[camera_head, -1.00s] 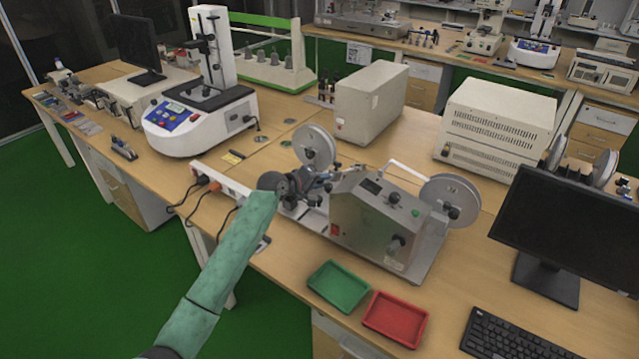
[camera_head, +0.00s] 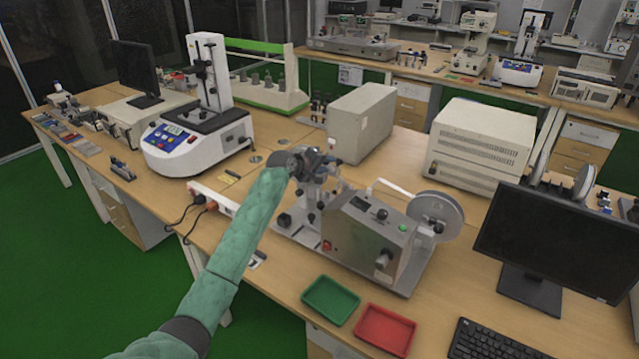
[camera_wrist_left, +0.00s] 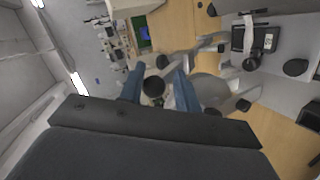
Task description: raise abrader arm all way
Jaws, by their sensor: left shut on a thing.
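The abrader (camera_head: 365,240) is a grey metal machine on the wooden bench, with a control box and a reel (camera_head: 437,216) on its right side. Its arm (camera_head: 313,190) stands raised at the left end of the machine, partly hidden by my gripper. My left gripper (camera_head: 316,160) is at the top of this arm and shut on it. In the left wrist view, the blue fingers (camera_wrist_left: 158,88) stand on either side of a dark round end (camera_wrist_left: 153,86) of the arm. My right gripper is not in view.
A green tray (camera_head: 331,300) and a red tray (camera_head: 385,330) lie in front of the abrader. A monitor (camera_head: 560,245) and keyboard (camera_head: 505,342) are at the right. A beige box (camera_head: 361,122) stands behind. A power strip (camera_head: 212,198) with cables lies to the left.

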